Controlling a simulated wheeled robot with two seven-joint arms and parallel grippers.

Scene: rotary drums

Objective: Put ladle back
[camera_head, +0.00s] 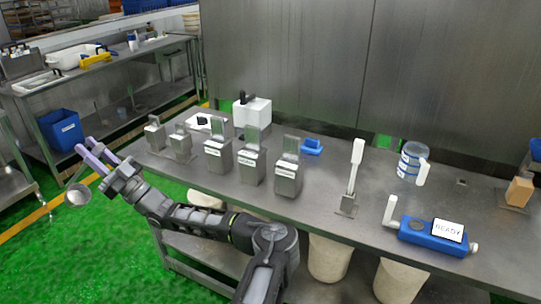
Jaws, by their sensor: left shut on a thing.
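My left gripper (92,160), with purple fingers, is beyond the left end of the steel table, above the green floor. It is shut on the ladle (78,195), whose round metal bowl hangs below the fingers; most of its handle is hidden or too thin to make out. Several labelled metal containers (251,165) stand in a row on the table, to the right of the gripper. The smaller ones (180,141) at the left end are nearest to it. I cannot tell which one is the ladle's place. My right gripper is not in view.
The steel table (315,215) also bears a white box (252,111), a white upright tool (355,165) in a metal holder, a blue-and-white jug (411,162) and a blue device (430,236) reading READY. A blue bin (61,130) stands at the back left.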

